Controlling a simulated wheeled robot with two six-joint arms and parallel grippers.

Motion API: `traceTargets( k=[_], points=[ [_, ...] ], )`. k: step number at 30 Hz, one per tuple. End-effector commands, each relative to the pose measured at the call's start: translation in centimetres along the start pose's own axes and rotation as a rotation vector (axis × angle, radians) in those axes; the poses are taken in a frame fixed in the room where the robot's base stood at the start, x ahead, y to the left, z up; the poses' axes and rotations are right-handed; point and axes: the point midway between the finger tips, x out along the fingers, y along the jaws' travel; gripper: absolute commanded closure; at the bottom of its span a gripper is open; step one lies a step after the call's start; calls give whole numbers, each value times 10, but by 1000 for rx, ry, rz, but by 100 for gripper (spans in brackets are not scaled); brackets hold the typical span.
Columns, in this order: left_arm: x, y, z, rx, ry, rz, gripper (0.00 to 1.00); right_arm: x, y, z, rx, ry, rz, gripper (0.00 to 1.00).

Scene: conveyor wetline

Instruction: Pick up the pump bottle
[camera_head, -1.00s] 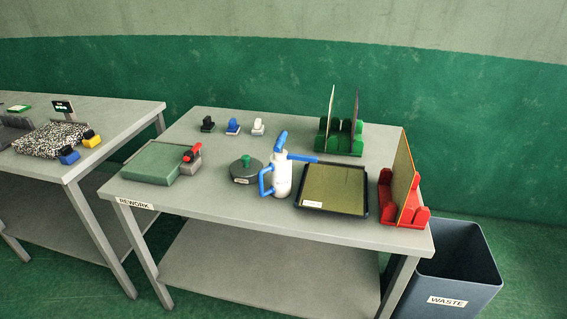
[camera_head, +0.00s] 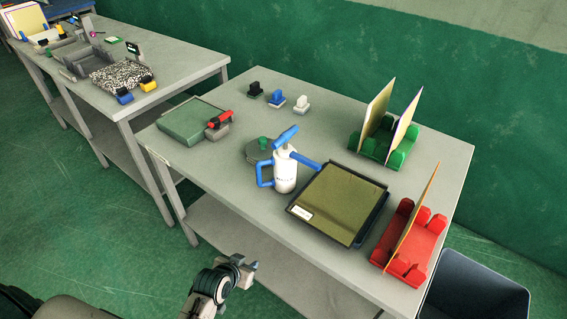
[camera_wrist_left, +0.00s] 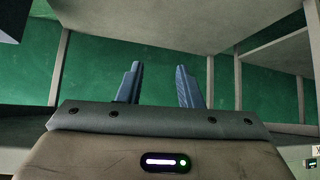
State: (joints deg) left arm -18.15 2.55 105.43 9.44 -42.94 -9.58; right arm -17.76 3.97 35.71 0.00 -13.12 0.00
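The pump bottle (camera_head: 285,174) is white with a blue pump head, a blue handle at its left and a blue spout to the right. It stands upright on the rework table, between a round grey-green lidded pot (camera_head: 258,151) and a dark tray. My left gripper (camera_head: 252,274) is low in front of the table, apart from the bottle and below the tabletop. In the left wrist view its two fingers (camera_wrist_left: 157,88) are spread with nothing between them. The bottle does not show in the left wrist view. My right gripper is not in view.
The dark-rimmed tray (camera_head: 323,238) is right of the bottle. Red (camera_head: 420,243) and green (camera_head: 372,146) racks hold upright boards. A grey-green box (camera_head: 187,122) and small stamps are behind and left. A waste bin (camera_head: 473,291) stands at the right. The front left tabletop is clear.

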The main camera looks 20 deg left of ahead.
Motion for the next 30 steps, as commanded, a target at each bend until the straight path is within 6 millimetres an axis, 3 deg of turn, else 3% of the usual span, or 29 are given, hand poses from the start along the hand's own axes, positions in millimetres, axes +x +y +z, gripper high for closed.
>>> traceTargets(
  k=[1, 5, 7, 12, 15, 22, 30],
  points=[
    [-21, 3, -30, 7, 42, 8, 67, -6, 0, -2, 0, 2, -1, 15],
    [-65, 11, -89, 29, 135, 27, 67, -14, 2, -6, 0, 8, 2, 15],
    [-87, 17, -130, 39, 227, 41, 67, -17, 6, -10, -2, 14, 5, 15],
    [-107, 24, -217, 41, 504, 52, 67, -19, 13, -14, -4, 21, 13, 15],
    [-115, 24, -253, 32, 631, 46, 67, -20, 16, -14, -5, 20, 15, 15],
    [-124, 22, -301, 15, 789, 26, 67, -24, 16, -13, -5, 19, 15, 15],
    [-96, 23, -331, 16, 792, 25, 67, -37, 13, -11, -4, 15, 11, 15]
  ],
)
